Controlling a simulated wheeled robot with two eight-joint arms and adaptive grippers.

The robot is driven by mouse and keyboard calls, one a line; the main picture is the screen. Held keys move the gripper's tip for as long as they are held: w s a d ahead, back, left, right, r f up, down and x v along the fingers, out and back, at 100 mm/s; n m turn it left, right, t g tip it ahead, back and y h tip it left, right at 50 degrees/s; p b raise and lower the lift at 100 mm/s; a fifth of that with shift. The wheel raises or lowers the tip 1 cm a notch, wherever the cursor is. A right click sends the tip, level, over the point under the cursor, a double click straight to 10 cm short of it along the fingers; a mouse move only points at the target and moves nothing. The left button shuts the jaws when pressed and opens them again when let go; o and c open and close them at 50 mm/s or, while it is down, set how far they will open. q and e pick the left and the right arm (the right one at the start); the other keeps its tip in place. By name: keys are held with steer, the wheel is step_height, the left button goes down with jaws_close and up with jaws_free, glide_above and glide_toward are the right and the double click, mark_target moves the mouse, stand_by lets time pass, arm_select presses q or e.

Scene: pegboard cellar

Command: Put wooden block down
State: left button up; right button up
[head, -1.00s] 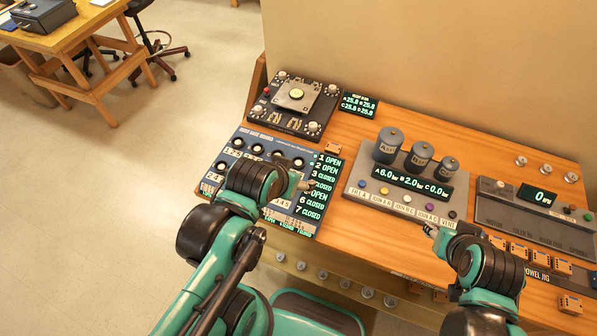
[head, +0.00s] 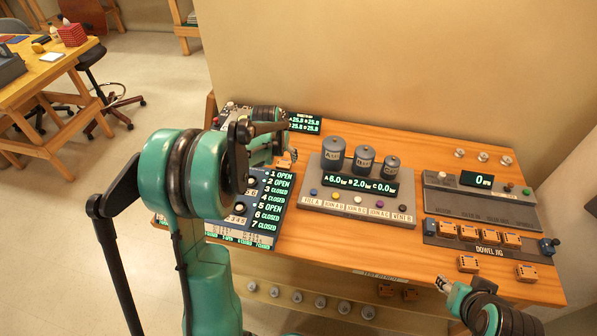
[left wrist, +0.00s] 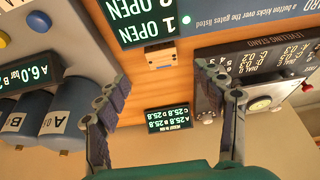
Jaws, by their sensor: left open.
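A small wooden block (left wrist: 161,55) with dark marks lies on the wooden bench top in the left wrist view, beside the panel with the OPEN/CLOSED list. My left gripper (left wrist: 160,86) is open, its two fingers apart on either side of the view, with the block beyond them and nothing held. In the head view my left arm hides much of that corner; the block (head: 293,154) shows only in part near the gripper. My right gripper (head: 443,284) is low at the bench's front edge, too small to read its jaws.
A grey console with three cylinders (head: 364,160) stands mid-bench. The dowel jig (head: 486,246) at right holds several wooden blocks, with loose ones (head: 468,264) in front. A levelling stand (left wrist: 262,80) and a small readout (left wrist: 168,119) flank the block. Bare wood shows between them.

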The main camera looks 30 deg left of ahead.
mark_target(283, 165)
arm_select(q)
steer(key=x, duration=0.3)
steer(key=shift+b, duration=0.4)
steer(key=b+x, duration=0.2)
steer(key=x, duration=0.3)
steer(key=shift+w+a+f, duration=0.1)
steer(key=shift+a+f, duration=0.05)
steer(key=shift+f, duration=0.15)
steer(key=shift+r, duration=0.1)
steer(key=c, duration=1.2)
step_height(283, 165, up, 10)
steer(key=p, duration=0.3)
